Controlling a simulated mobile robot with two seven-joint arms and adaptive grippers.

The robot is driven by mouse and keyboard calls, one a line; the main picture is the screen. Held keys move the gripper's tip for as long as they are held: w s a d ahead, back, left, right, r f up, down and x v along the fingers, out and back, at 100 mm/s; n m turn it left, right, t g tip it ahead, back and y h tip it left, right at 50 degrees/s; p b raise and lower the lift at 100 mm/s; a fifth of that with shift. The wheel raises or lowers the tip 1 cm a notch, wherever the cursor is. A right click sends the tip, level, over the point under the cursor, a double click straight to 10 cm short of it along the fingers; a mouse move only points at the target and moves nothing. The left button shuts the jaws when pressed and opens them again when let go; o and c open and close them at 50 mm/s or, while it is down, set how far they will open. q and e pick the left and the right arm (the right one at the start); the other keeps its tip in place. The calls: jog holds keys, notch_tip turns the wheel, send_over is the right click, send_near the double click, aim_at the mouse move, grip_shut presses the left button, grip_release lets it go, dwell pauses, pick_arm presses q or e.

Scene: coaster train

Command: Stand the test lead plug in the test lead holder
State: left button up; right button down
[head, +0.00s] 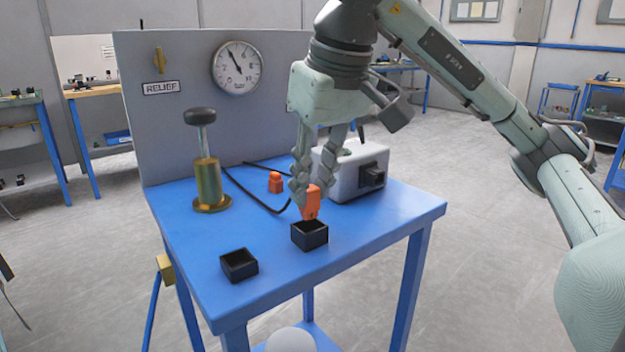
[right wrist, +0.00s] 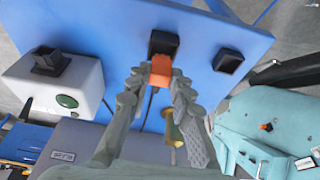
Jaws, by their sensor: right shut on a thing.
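An orange plug (head: 312,204) is held between the fingertips of my right gripper (head: 306,194), which points down over the blue table. It also shows in the right wrist view (right wrist: 160,70) between the two fingers. Its lower end is at the opening of a black square open-topped holder (head: 310,238); whether it is inside or just above the rim I cannot tell. That holder shows just beyond the plug in the right wrist view (right wrist: 163,43). A second black open box (head: 239,265) stands nearer the table's front left. My left gripper is not in view.
A second orange piece (head: 275,182) stands farther back, near a black cable (head: 250,192). A brass post with a dark knob (head: 207,180) is at left. A white box with a black socket (head: 350,177) stands right. A grey gauge panel (head: 180,120) closes the back.

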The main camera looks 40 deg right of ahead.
aim_at(314, 199)
dwell(0.4)
jog(key=shift+f+b, duration=1.3)
jog(key=shift+f, duration=0.3)
dwell(0.3)
jog(key=shift+r, duration=0.1)
jog(key=shift+r+p, duration=1.45)
jog(key=shift+p, duration=0.1)
dwell(1.2)
jog(key=shift+f+b, duration=1.15)
jog(key=shift+f, duration=0.4)
dwell(0.5)
